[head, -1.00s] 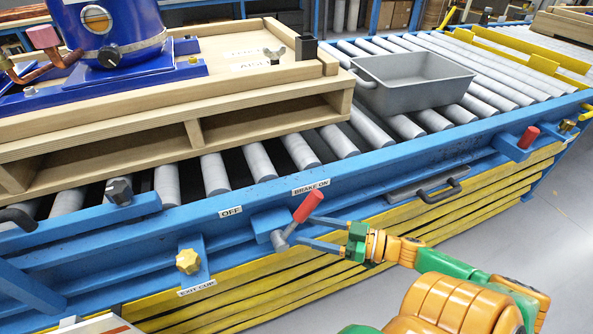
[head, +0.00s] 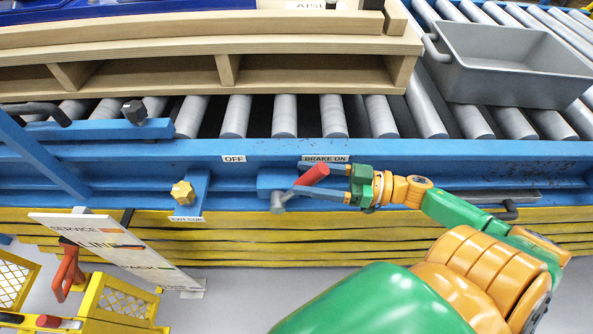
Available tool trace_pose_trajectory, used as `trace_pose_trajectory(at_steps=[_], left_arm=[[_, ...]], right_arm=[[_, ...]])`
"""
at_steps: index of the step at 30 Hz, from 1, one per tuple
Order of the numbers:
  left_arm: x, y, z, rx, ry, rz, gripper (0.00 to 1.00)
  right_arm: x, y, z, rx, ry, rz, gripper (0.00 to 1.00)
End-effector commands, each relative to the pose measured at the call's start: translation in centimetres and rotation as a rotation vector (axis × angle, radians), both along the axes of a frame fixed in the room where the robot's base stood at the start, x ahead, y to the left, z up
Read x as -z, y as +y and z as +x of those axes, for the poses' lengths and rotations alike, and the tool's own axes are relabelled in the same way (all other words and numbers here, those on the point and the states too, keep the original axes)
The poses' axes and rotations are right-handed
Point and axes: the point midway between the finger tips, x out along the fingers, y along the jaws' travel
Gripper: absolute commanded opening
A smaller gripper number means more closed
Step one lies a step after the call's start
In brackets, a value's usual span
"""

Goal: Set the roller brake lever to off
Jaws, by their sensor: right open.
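The roller brake lever has a red grip (head: 312,175) and a grey pivot end (head: 277,201) on the conveyor's blue front rail. It tilts up to the right, its grip just below the BRAKE ON label (head: 325,158). The OFF label (head: 234,159) is to the left, up from the pivot. My right gripper (head: 312,179) comes in from the right, open, with its blue fingers one above and one below the red grip. The grip overlaps the space between the fingers; I cannot tell whether they touch. My left gripper is not in view.
A wooden pallet (head: 240,70) sits on the rollers above. A grey bin (head: 515,85) stands on the rollers at right. A yellow knob (head: 182,192) is left of the lever, above a white sign (head: 115,250) and a yellow cart (head: 120,300). Grey floor lies below.

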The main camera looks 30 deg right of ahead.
Motion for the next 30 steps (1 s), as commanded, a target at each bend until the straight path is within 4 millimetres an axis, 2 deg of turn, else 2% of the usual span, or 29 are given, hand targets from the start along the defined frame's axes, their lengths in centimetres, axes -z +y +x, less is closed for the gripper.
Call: trace_pose_trajectory(at_steps=[3,6,14,21,30], left_arm=[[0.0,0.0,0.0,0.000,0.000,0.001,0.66],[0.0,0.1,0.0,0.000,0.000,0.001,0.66],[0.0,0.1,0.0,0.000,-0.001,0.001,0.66],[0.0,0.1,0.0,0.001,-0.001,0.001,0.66],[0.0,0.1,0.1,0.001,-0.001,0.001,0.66]], right_arm=[[-0.1,1.6,1.4,-0.001,-0.004,0.001,0.67],[-0.1,2.3,2.0,0.000,-0.002,0.001,0.67],[0.0,2.5,2.2,0.001,0.000,-0.001,0.67],[0.0,2.5,2.2,0.001,0.000,0.000,0.02],[0.0,2.5,2.1,0.001,0.001,-0.001,0.00]])
